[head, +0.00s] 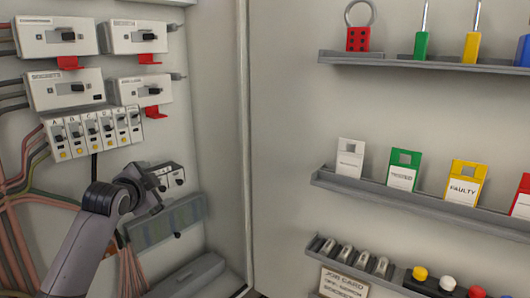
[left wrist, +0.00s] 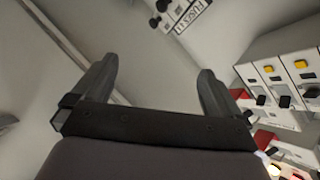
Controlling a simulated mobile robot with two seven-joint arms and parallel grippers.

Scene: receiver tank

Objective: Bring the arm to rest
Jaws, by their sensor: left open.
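My left arm comes in from the lower left in the head view. Its left gripper (head: 156,188) is at the lower part of the open cabinet, in front of a small white switch unit (head: 173,177). In the left wrist view the left gripper (left wrist: 155,78) has its two fingers wide apart with nothing between them. Its contact with the cabinet parts cannot be told. My right gripper is not in view.
A row of breakers (head: 90,131) and several switch boxes (head: 66,89) are above the arm. Cables (head: 35,200) run down the left side. The cabinet door at right carries a tag shelf (head: 420,203) and a padlock shelf (head: 400,62). Bare panel lies between.

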